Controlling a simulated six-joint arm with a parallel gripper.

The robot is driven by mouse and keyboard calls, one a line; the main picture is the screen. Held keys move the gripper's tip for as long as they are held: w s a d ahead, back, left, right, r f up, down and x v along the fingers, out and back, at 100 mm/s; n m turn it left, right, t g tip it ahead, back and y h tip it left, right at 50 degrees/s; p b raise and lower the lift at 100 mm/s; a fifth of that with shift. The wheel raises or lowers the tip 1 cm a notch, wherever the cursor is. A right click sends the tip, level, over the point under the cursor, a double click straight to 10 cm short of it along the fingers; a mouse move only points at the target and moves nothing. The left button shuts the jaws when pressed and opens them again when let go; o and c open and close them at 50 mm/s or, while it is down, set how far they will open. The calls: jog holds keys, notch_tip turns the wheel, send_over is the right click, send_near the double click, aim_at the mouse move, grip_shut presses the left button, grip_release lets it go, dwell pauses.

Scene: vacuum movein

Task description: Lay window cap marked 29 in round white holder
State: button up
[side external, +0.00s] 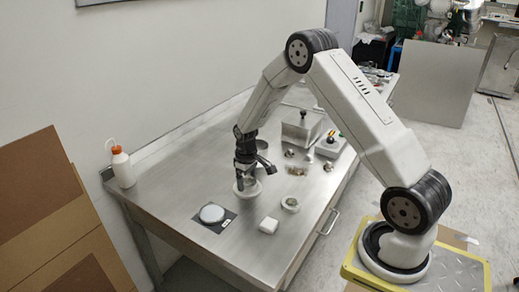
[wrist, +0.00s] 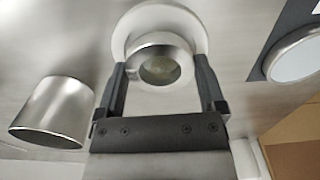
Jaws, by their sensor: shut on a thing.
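The window cap (wrist: 178,53), a shiny metal ring with a glassy centre, sits between my two dark fingers in the wrist view. My gripper (wrist: 160,70) is shut on it. The round white holder (wrist: 131,24) lies right beneath and behind the cap. Its white rim also shows under my gripper (side external: 246,178) in the side view (side external: 247,193). The cap overlaps the near part of the holder in the wrist view. I cannot tell whether it touches the holder or hangs just above. The number 29 is not readable.
A dark mat with a pale disc (side external: 212,213) lies left of the holder. A white block (side external: 268,226) and a small round part (side external: 290,204) stand to its right. A metal cylinder (wrist: 52,108) is nearby. A metal box (side external: 302,128) and bottle (side external: 122,168) stand farther off.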

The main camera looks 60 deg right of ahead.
aim_at(247, 182)
jog(key=shift+f, duration=0.45)
jog(key=o, duration=1.3)
jog(key=shift+r, duration=0.1)
notch_tip(247, 182, up, 13)
jog(key=shift+a, duration=0.1)
jog(key=s+a+t, duration=0.2)
jog(key=s+a, duration=1.3)
jog(key=s, duration=0.2)
jog(key=shift+a+r+t, duration=0.15)
jog(key=shift+r+t, duration=0.15)
jog(key=shift+r, duration=0.05)
